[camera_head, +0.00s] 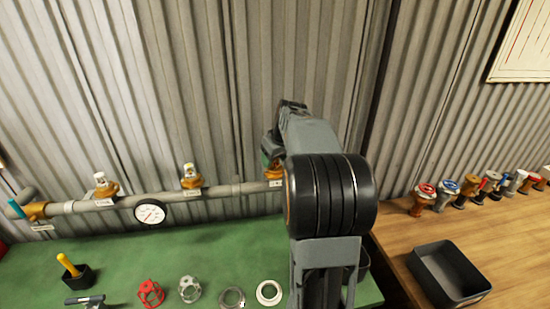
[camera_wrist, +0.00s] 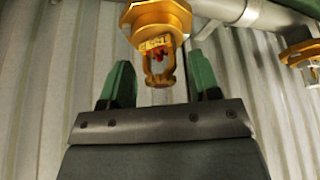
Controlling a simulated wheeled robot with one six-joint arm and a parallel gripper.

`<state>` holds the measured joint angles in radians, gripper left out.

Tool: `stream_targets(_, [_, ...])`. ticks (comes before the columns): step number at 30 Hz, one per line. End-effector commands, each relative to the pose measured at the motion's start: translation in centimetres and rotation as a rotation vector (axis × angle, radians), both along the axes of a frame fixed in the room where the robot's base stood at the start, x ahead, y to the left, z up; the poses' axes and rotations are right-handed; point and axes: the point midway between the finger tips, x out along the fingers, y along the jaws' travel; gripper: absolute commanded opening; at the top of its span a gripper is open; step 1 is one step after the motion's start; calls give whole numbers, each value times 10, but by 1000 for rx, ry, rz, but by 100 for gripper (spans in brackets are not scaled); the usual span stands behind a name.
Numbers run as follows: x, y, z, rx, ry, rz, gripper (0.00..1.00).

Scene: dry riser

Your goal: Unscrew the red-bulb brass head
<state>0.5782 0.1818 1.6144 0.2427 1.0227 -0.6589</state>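The brass head with the red bulb (camera_wrist: 158,50) hangs from the pipe in the wrist view, its hex part at the top and its frame pointing down. My gripper (camera_wrist: 157,60) is open. Its two green fingers stand on either side of the head's frame, with a visible gap on each side. In the head view a sliver of a brass fitting (camera_head: 273,183) shows on the pipe beside my arm, which hides most of that spot.
Two other brass heads (camera_head: 105,188) (camera_head: 191,180) and a gauge (camera_head: 150,212) sit on the pipe (camera_head: 220,190). Rings and a red part (camera_head: 150,294) lie on the green bench (camera_head: 110,255). Several fittings (camera_head: 470,185) and a black tray (camera_head: 484,290) stand on the wooden table.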

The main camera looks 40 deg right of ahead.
Motion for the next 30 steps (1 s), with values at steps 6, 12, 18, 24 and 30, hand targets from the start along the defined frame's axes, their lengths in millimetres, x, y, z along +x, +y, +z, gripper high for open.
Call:
stream_targets(6, [0, 0, 0, 0, 0, 0, 36])
stream_targets(12, [0, 0, 1, -1, -1, 0, 16])
stream_targets(18, [0, 0, 1, -1, -1, 6, 5])
stream_targets(24, [0, -1, 1, 1, -1, 184, 5])
stream_targets(30, [0, -1, 2, 1, -1, 412, 5])
